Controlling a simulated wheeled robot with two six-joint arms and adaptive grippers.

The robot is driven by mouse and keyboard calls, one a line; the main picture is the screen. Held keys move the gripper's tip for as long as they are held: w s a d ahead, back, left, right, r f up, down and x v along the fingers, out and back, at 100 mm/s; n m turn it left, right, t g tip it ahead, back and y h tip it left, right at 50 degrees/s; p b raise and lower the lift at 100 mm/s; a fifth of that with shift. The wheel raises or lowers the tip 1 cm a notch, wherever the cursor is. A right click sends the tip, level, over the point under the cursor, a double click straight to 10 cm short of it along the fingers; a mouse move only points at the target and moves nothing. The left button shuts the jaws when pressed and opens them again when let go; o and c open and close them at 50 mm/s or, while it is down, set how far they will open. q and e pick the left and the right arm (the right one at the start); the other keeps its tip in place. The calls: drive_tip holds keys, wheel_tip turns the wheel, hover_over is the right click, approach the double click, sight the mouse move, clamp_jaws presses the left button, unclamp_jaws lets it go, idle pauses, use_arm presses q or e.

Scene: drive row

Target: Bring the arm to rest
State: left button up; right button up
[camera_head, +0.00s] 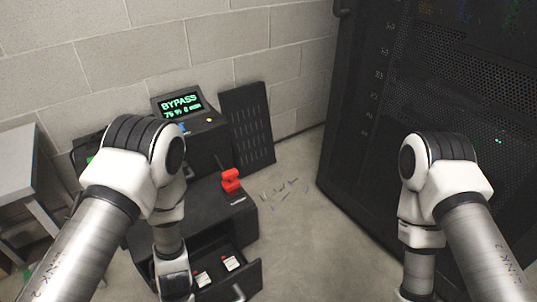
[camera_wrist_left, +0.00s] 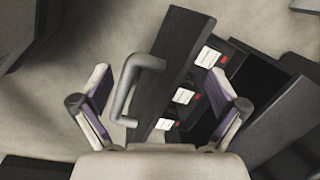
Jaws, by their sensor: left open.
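My left arm (camera_head: 90,240) reaches in from the left and bends down beside the black cabinet. My left gripper (camera_wrist_left: 160,82) is open in the left wrist view, with a finger at each side and nothing gripped. The grey drawer handle (camera_wrist_left: 130,90) and the drawer's dark front panel (camera_wrist_left: 172,65) show beyond and between the fingers. I cannot tell how far off the handle is. My right arm (camera_head: 485,250) bends down in front of the rack, and its gripper is out of view below the frame.
The cabinet's drawer (camera_head: 253,275) stands open, holding white-labelled blocks (camera_head: 231,263) with red tabs. A red connector (camera_head: 231,180) sits on the cabinet, below a BYPASS screen (camera_head: 181,103). A dark panel (camera_head: 248,125) leans on the wall. The tall rack (camera_head: 365,150) stands right. Floor between is mostly clear.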

use_arm(q)
drive_tip(key=s+a+f+n+h+b, duration=0.1)
drive_tip(key=s+a+n+h+b, duration=0.1)
drive_tip(key=s+n, duration=0.8)
wheel_tip(320, 180, up, 37)
drive_tip(key=s+m+p, duration=0.2)
drive_tip(key=p, duration=3.5)
drive_tip(key=shift+m, duration=0.4)
drive_tip(key=shift+s, duration=0.1)
